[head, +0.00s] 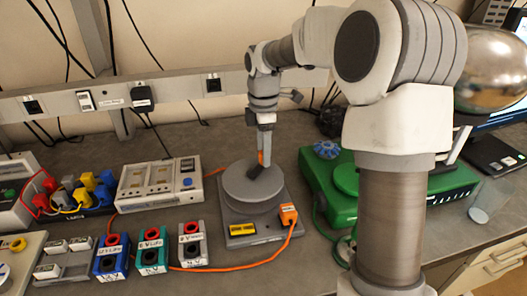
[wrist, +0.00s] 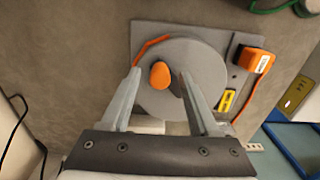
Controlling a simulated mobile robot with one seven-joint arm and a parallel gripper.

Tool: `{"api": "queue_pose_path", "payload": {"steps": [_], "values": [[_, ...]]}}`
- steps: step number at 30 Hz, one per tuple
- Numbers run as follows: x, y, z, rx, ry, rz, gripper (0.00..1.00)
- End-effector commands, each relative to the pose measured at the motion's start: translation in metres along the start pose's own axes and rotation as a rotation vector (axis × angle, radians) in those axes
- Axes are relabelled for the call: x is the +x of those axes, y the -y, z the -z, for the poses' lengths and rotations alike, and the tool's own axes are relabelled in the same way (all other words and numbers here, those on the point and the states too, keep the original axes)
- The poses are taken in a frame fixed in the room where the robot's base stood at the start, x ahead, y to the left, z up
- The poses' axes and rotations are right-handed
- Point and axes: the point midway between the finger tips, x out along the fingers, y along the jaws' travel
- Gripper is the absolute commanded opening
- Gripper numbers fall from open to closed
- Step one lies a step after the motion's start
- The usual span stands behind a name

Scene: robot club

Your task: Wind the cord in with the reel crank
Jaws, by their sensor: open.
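The cord reel is a grey disc (head: 250,188) on a flat grey base (head: 275,222); the disc also shows in the wrist view (wrist: 190,60). Its orange crank knob (wrist: 160,74) stands off-centre on the disc. In the head view the knob (head: 261,157) is partly hidden by my gripper. My gripper (wrist: 160,76) is open over the disc, with the knob between its two fingertips and a visible gap on each side. The orange cord (head: 265,260) runs from an orange block (head: 288,214) on the base along the table to the left.
Three coloured socket blocks, including a teal one (head: 151,251), stand left of the reel near the cord. A white instrument (head: 160,184) sits behind them. A green machine (head: 325,185) stands close on the right. A clear cup (head: 480,213) is farther right.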

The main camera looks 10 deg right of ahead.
Motion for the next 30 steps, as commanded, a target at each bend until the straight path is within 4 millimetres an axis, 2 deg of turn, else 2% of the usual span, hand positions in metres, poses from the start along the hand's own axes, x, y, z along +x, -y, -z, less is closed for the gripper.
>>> {"api": "queue_pose_path", "payload": {"steps": [8,18,30], "values": [[0.0011,0.0001,-0.0002,0.000,0.000,0.000,0.60],[0.0009,0.0001,-0.0001,0.000,0.000,0.001,0.00],[0.0001,0.0014,-0.0012,0.030,0.001,0.001,0.00]]}}
